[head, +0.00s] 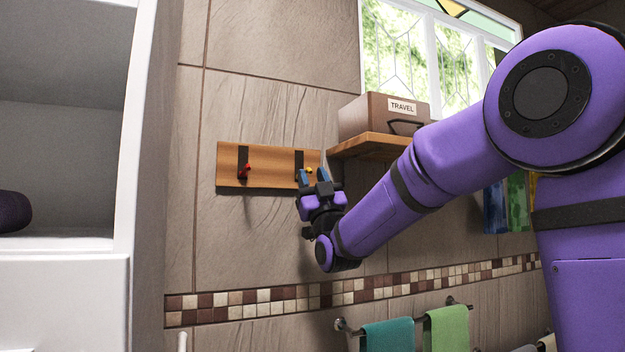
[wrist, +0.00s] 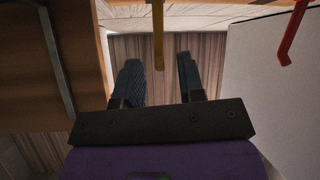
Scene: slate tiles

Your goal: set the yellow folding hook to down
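The yellow folding hook (wrist: 158,38) shows in the wrist view as a thin bar coming in from the top edge. Its end lies between my two dark fingers, with a visible gap on each side. My gripper (head: 314,177) is open at the right end of the wooden hook board (head: 270,172) in the head view. It also shows in the wrist view (wrist: 159,60). In the head view my gripper covers the area below the right black plate (head: 299,158), and I cannot make out the yellow hook there.
A red hook (head: 243,171) is on the board's left plate; it also shows in the wrist view (wrist: 291,38). A wooden shelf (head: 372,145) with a box labelled TRAVEL (head: 372,115) is close on the right. A white cabinet (head: 128,180) stands at left.

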